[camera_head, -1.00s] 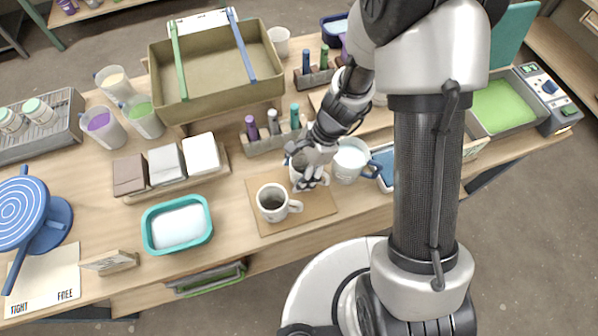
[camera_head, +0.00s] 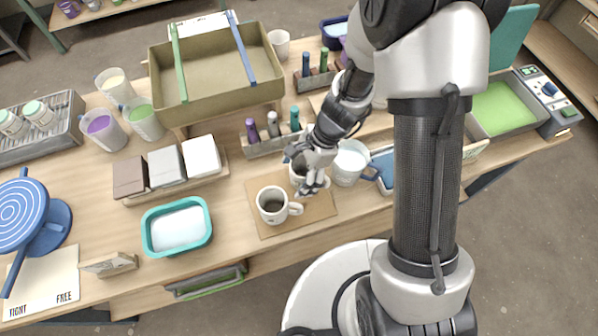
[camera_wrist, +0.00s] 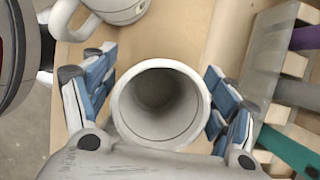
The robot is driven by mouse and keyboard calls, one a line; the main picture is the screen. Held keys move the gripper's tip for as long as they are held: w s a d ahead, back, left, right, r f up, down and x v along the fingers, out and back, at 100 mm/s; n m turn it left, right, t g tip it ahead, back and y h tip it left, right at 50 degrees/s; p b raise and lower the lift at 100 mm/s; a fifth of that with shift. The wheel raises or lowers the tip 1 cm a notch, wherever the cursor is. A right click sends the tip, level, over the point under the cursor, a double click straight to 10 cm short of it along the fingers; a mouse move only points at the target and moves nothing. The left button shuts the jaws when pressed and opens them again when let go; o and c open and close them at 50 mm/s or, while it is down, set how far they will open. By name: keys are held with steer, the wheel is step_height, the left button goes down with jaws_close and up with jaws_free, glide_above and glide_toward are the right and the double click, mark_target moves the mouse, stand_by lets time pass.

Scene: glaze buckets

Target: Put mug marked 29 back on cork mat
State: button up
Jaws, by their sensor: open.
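The cork mat (camera_head: 318,211) lies near the table's front edge. A pale mug (camera_head: 272,204) with a dark inside and its handle to the right stands on its left part. A second pale mug (camera_head: 296,174) stands at the mat's back, partly hidden by my gripper (camera_head: 308,178). In the wrist view this second mug (camera_wrist: 161,104) is upright and empty, between the open blue-padded fingers of my gripper (camera_wrist: 160,85). The first mug (camera_wrist: 120,8) shows at the top left there. I cannot read a number on either mug.
A white pitcher (camera_head: 349,161) with a blue handle stands close to the right of my gripper. A rack of glaze markers (camera_head: 270,143) is just behind. A teal tub (camera_head: 150,229) sits to the left. The mat's front right part is bare.

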steer(key=p+v, duration=0.5)
steer(key=v, duration=0.7)
steer(key=shift+r+p, duration=0.15)
steer(key=shift+p, duration=0.25)
steer(key=shift+w+d+r, duration=0.1)
steer(key=shift+r, duration=0.35)
steer(key=s+d+r+n+t+h, duration=0.1)
steer(key=s+r+n, duration=0.25)
steer(key=r, duration=0.35)
steer(key=s+d+r+n+t+h, duration=0.15)
steer(key=r+n, duration=0.25)
steer(key=r, duration=0.4)
steer(key=s+d+r+n+t+h, duration=0.1)
steer(key=s+d+r+n+t, duration=0.2)
steer(key=s+d+r+n, duration=0.2)
steer(key=s+r+n, duration=0.2)
steer(key=s, duration=0.2)
steer(key=shift+s+r+h, duration=0.3)
steer(key=shift+h, duration=0.05)
steer(key=shift+c, duration=0.5)
